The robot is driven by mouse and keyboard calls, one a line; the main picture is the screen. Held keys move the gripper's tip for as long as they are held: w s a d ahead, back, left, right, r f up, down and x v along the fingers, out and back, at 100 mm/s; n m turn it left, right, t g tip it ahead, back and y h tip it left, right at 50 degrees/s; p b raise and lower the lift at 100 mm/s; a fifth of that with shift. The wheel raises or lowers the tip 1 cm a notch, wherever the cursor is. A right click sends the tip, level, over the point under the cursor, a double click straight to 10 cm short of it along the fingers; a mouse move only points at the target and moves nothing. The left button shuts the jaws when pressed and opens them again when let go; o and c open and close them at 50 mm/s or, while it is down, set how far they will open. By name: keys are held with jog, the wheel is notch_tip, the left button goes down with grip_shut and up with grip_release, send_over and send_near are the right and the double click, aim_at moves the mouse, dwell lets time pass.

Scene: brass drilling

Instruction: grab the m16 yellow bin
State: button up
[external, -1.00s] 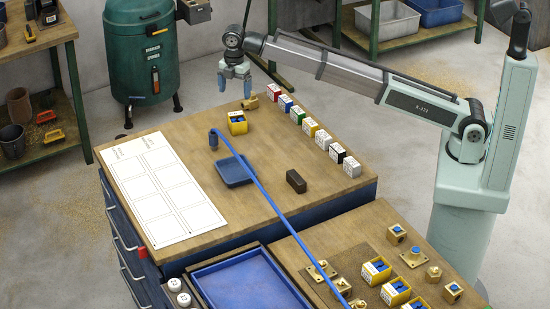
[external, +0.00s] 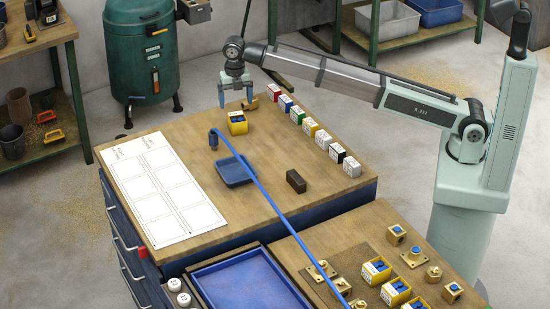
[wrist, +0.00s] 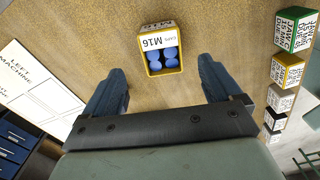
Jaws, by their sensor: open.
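The M16 yellow bin (external: 237,123) stands on the back part of the wooden bench. In the wrist view the yellow bin (wrist: 161,52) shows a white label reading M16 and several blue round pieces inside. My gripper (external: 235,98) hangs above the bench, over the bin and a little above it. In the wrist view my gripper (wrist: 162,85) is open, with its blue fingers apart. The bin lies ahead of the gap between the fingertips and is roughly centred on it. Nothing is between the fingers.
Several small labelled boxes (external: 310,127) run in a row to the right. A blue hose (external: 262,188), a blue tray (external: 236,171) and a dark block (external: 296,181) lie in front. A white sheet (external: 160,192) covers the left.

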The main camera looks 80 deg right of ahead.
aim_at(237, 121)
jog(key=f, duration=0.9)
jog(key=shift+s+f, duration=0.2)
jog(key=shift+f, duration=0.05)
jog(key=c, duration=1.1)
